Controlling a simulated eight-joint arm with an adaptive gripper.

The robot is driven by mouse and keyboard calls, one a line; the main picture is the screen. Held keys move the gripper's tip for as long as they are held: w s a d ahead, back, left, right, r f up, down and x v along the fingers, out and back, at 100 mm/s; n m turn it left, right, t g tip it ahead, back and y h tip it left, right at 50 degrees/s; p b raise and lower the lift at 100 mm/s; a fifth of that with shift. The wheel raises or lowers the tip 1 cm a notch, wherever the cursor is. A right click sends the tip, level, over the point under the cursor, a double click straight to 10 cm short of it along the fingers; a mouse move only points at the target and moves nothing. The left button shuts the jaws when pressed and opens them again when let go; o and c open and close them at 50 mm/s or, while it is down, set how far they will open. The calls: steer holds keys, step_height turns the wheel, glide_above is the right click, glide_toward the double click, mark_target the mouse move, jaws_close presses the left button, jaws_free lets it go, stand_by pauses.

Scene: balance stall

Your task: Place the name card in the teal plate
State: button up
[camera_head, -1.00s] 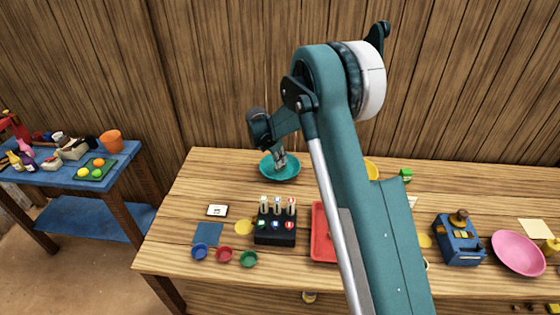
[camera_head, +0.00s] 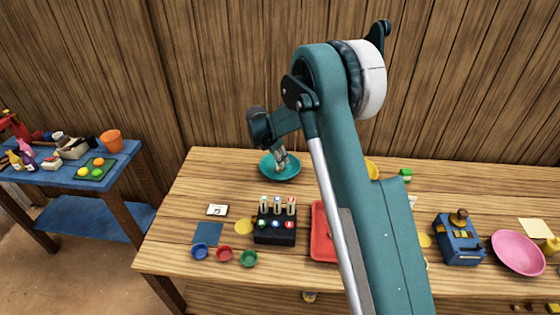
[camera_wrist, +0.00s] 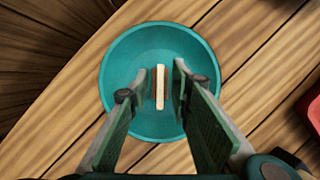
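The teal plate (camera_head: 268,175) stands at the back of the table, left of my raised arm. It fills the middle of the wrist view (camera_wrist: 120,60). A thin cream-and-brown piece (camera_wrist: 160,88), seen edge-on, is between my fingers over the plate's middle; it looks like the name card, but its face is hidden. My gripper (camera_wrist: 164,82) points down into the plate, and its fingers stand apart with a gap beside the piece. The gripper also shows in the head view (camera_head: 281,160). I cannot tell whether the piece touches the plate's bottom.
A white card with a dark mark (camera_head: 217,210) lies at the left, above a blue square (camera_head: 208,233). A black rack (camera_head: 275,236) and a red tray (camera_head: 321,245) stand in front of the plate. Bare wood lies left of the plate.

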steer(key=shift+r+p, duration=0.8)
steer(key=shift+r, duration=2.6)
steer(key=shift+d+r, duration=0.1)
steer(key=s+d+r+m+t+y, duration=0.1)
steer(key=s+d+r+m, duration=0.6)
steer(key=s+d+r, duration=0.4)
steer(key=s+d+r+m+y, duration=0.1)
steer(key=s+d+r+m, duration=0.5)
steer(key=s+d+r, duration=0.6)
steer(key=s+d+m+t, duration=0.1)
steer(key=s+m, duration=0.3)
steer(key=s, duration=0.6)
steer(key=s+d+m+t+b, duration=0.1)
steer(key=s+d+m, duration=0.3)
steer(key=s, duration=0.6)
steer(key=s+d+f+m+t+y, duration=0.1)
steer(key=s+d+m, duration=0.2)
steer(key=s+m, duration=0.3)
steer(key=s, duration=0.5)
